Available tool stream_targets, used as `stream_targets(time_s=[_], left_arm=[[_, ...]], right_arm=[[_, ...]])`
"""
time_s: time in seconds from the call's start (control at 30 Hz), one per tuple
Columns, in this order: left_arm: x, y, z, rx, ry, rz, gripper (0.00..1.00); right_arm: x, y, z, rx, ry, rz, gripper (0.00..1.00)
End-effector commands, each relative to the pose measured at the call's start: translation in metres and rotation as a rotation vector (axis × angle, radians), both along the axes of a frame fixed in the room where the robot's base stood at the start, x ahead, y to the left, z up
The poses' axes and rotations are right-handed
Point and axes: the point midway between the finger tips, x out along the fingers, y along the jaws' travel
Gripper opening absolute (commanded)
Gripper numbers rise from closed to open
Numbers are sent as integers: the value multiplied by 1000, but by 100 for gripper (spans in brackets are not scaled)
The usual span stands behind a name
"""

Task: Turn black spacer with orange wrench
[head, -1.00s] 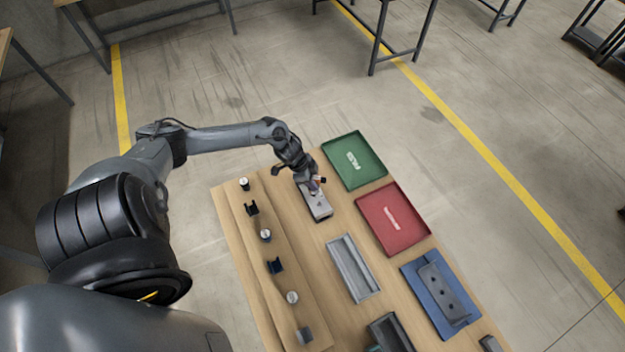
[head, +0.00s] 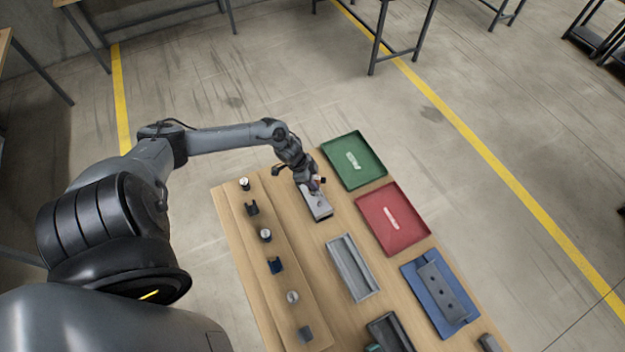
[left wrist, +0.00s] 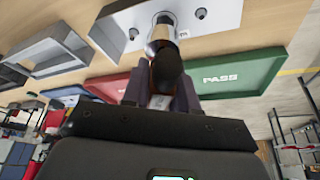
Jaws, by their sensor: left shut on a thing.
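My left gripper (head: 314,184) is over the grey block (head: 318,208) on the wooden table, beside the green tray. In the left wrist view its two fingers (left wrist: 161,94) are closed around a tool with a dark, rounded body (left wrist: 167,70) and a trace of orange at its side; I take it for the orange wrench. The tool reaches to a silver, cylinder-like part (left wrist: 161,36) at the block's face (left wrist: 219,15), which also has small dark round features. I cannot make out the black spacer; the tool and gripper cover that spot. My right gripper is in neither view.
A green tray (head: 374,176) marked PASS and a red tray (head: 415,238) lie right of the block. A grey open bin (head: 372,281) and a blue tray (head: 412,278) lie nearer. Several small parts stand along the left shelf (head: 290,318).

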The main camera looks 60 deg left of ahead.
Motion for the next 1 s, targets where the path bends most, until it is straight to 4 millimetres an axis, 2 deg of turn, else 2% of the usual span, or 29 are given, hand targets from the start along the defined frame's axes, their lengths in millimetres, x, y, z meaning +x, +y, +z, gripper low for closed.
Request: stream_targets(time_s=[0.23, 1.0], left_arm=[[1, 0, 1, -1, -2, 0, 0], [1, 0, -5, -1, -2, 0, 0]], right_arm=[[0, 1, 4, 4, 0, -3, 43], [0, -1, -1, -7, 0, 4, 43]])
